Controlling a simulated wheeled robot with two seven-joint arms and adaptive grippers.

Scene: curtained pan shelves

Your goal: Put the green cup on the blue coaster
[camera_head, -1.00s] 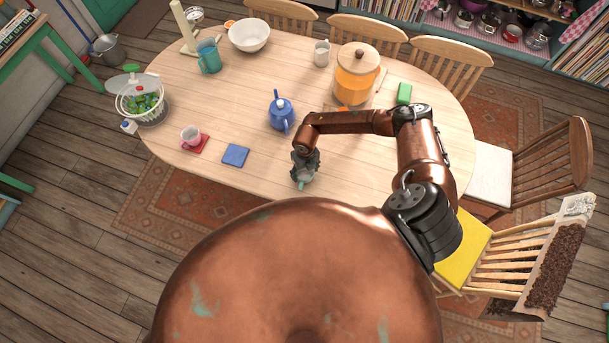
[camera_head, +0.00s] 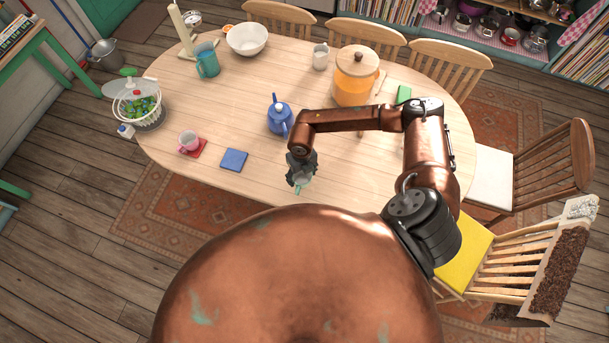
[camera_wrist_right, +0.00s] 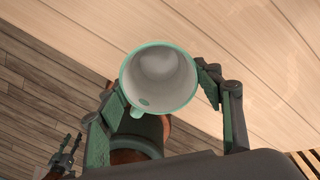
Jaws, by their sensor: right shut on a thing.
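My right gripper (camera_head: 301,180) is shut on the green cup (camera_head: 299,187), near the front edge of the table. In the right wrist view the cup (camera_wrist_right: 158,80) sits between the two fingers, with its green rim and white inside facing the camera. The head view mostly hides the cup behind the gripper. The blue coaster (camera_head: 234,159) lies flat and empty on the table, to the left of the gripper. My left gripper is not in the head view.
A blue teapot (camera_head: 280,116) stands behind the gripper. An orange jar (camera_head: 354,82) is farther back. The table between gripper and blue coaster is clear.

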